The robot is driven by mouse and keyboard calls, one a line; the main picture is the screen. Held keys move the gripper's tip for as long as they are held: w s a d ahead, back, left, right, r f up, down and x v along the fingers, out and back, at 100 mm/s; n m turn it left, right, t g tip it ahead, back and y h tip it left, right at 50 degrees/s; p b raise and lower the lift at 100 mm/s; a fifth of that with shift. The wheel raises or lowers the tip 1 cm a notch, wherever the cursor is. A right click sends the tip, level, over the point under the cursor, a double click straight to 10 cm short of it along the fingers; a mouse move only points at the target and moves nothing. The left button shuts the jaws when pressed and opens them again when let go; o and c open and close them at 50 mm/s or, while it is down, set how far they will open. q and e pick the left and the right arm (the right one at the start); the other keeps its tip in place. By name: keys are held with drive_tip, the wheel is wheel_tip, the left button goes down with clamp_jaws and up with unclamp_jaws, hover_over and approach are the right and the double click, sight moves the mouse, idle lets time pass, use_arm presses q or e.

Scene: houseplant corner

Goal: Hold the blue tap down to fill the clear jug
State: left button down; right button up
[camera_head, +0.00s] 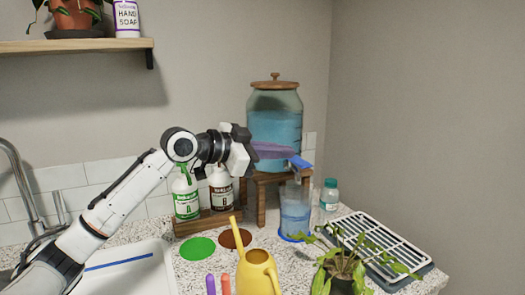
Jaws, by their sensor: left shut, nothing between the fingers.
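The blue tap (299,162) sticks out at the lower right front of a large glass dispenser (275,122) holding blue liquid. The clear jug (295,208) stands upright below the tap, on a blue round mat (291,238). The jug looks bluish inside; its exact level is hard to read. My left gripper (251,158) is shut and empty, in front of the dispenser's left side. It is left of the tap and apart from it. My right gripper is not in view.
The dispenser stands on a wooden stand (262,202). Green (186,197) and brown (221,190) bottles are on a wooden tray at left. A yellow watering can (257,272) and a potted plant (345,270) are in front. A drying rack (375,250) lies at right.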

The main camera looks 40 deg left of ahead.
use_arm(q)
drive_tip(key=shift+b+v, duration=0.75)
drive_tip(key=shift+v, duration=1.8)
